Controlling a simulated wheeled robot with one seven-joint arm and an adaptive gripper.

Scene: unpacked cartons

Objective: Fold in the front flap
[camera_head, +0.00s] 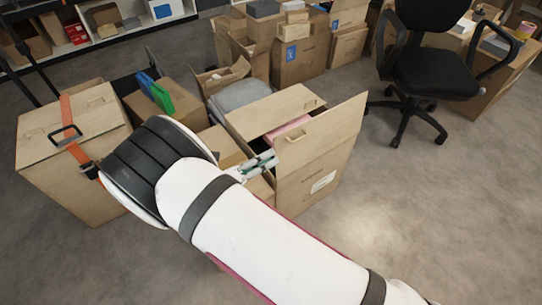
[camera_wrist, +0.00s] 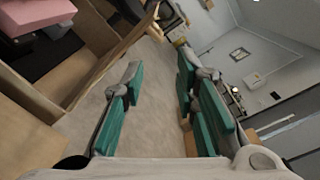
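An open carton (camera_head: 318,183) stands in the middle of the head view, with a white label on its near-right face. The flap (camera_head: 325,138) above that face is raised, with a hand hole in it. Another flap (camera_head: 262,113) slants over the far side. A pink thing (camera_head: 287,129) lies inside; it also shows at the upper left of the wrist view (camera_wrist: 40,17). My gripper (camera_head: 262,163) is beside the carton's left end, close to the raised flap. In the wrist view, its green-padded fingers (camera_wrist: 160,72) are apart with nothing between them. A flap edge (camera_wrist: 125,42) passes left of them; contact cannot be told.
A strapped carton (camera_head: 60,150) stands at the left, beside a carton with green and blue items (camera_head: 155,95). More cartons (camera_head: 300,58) stand behind. An office chair (camera_head: 430,75) is at the upper right. The floor (camera_head: 430,190) at the right is clear.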

